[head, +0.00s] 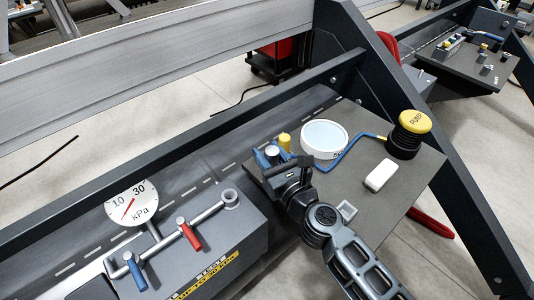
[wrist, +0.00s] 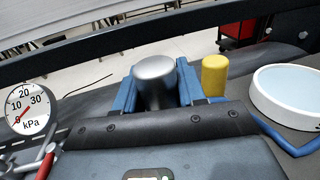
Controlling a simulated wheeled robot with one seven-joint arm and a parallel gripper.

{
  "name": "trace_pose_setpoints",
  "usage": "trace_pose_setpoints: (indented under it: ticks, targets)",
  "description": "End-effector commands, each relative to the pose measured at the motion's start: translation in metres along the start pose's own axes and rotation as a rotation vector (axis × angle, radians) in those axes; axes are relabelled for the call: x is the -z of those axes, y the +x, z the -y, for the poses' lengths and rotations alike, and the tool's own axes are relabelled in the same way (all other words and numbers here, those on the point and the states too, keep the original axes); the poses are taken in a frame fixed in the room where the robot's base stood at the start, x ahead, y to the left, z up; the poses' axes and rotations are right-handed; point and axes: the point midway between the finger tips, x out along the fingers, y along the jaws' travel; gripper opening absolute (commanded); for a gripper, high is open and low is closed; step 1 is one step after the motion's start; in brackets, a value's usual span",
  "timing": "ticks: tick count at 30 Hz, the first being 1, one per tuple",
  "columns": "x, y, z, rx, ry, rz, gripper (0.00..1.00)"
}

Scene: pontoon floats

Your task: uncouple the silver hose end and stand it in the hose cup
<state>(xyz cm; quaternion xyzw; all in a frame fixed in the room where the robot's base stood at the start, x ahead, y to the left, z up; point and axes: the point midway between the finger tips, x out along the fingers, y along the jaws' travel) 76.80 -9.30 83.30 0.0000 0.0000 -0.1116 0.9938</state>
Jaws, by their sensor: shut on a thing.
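The silver hose end (wrist: 154,82) stands between the two blue fingers of my gripper (wrist: 165,98) in the wrist view, and they are shut on it. In the head view the silver top (head: 272,151) shows at my gripper (head: 269,157), over the left end of the dark board. A blue hose (head: 350,146) runs from the yellow-topped pump (head: 408,133) toward my gripper. The lower part of the hose end is hidden. A small, pale square holder (head: 346,211) sits beside my arm; I cannot tell if it is the hose cup.
A yellow peg (wrist: 214,76) stands just right of my gripper. A white round dish (head: 323,154) and a white block (head: 380,175) are on the board (head: 420,165). The grey box with a gauge (head: 131,204), red and blue levers and an open pipe ring (head: 230,198) lies left.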

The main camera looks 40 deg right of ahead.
Motion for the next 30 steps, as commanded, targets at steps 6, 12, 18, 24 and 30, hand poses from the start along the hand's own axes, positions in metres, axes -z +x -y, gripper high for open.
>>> trace_pose_setpoints:
  ticks: [6, 12, 18, 24, 30]
  targets:
    - [-0.01, 0.0, 0.0, 0.0, 0.0, 0.0, 0.06]
    - [-0.017, 0.0, 0.0, 0.0, 0.0, 0.0, 0.06]
    - [-0.025, 0.0, 0.0, 0.0, 0.0, 0.0, 0.06]
    - [-0.032, 0.0, 0.0, 0.0, 0.0, 0.0, 0.06]
    - [-0.039, 0.0, 0.0, 0.0, 0.0, 0.001, 0.06]
